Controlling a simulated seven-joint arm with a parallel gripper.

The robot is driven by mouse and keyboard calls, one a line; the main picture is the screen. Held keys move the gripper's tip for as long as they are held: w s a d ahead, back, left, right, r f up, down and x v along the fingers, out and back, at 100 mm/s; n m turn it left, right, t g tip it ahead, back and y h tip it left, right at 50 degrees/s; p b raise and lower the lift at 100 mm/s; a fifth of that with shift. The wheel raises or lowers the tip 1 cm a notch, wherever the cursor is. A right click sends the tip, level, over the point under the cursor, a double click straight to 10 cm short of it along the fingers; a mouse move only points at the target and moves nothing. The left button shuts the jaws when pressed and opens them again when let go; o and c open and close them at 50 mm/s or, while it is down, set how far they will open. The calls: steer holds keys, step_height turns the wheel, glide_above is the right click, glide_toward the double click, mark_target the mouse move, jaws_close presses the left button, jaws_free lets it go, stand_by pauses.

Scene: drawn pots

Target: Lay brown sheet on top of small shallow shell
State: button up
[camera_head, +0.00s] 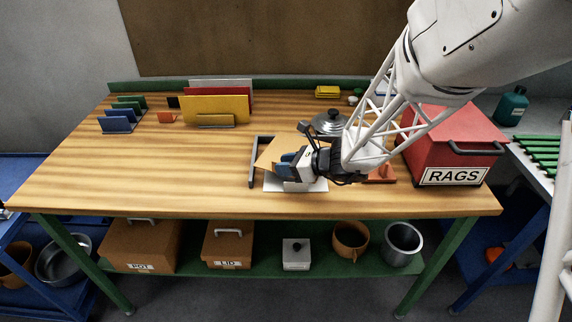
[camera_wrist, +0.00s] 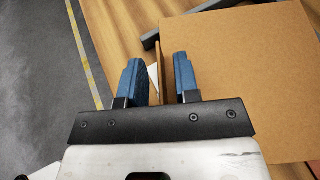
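The brown sheet (camera_head: 274,154) is a flat, thin panel near the front middle of the table, beside my gripper. In the wrist view it fills the right side (camera_wrist: 255,75), with a thin brown upright strip (camera_wrist: 159,70) along its left edge. My gripper (camera_head: 284,164) has two blue fingers (camera_wrist: 162,80), apart, one on each side of this strip, with gaps showing. A low white piece (camera_head: 272,184), possibly the small shallow shell, lies under my gripper, mostly hidden. I cannot tell whether the sheet touches it.
A dark grey bracket (camera_head: 252,172) lies left of the sheet. A lidded pot (camera_head: 329,122) stands behind my gripper, and a red RAGS box (camera_head: 455,150) to the right. Coloured panels stand in racks (camera_head: 214,106) at the back. The table's left front is clear.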

steer(key=shift+d+r, duration=0.15)
steer(key=shift+r, duration=0.5)
steer(key=v, duration=1.1)
steer(key=shift+s+d, duration=0.2)
steer(key=shift+d, duration=0.05)
steer(key=shift+r, duration=0.1)
steer(key=s+r+n+g+h, duration=0.4)
steer(key=s+n+h, duration=0.1)
steer(key=s+n, duration=0.8)
steer(key=s+d+r+n+t+h, duration=0.1)
steer(key=s+d+r+n+h, duration=0.3)
steer(key=s+d+n+h, duration=0.3)
steer(key=s+d+n, duration=0.1)
steer(key=s+n, duration=0.1)
steer(key=s, duration=0.2)
steer(key=shift+d+r+h, duration=0.25)
steer(key=shift+r+h, duration=0.05)
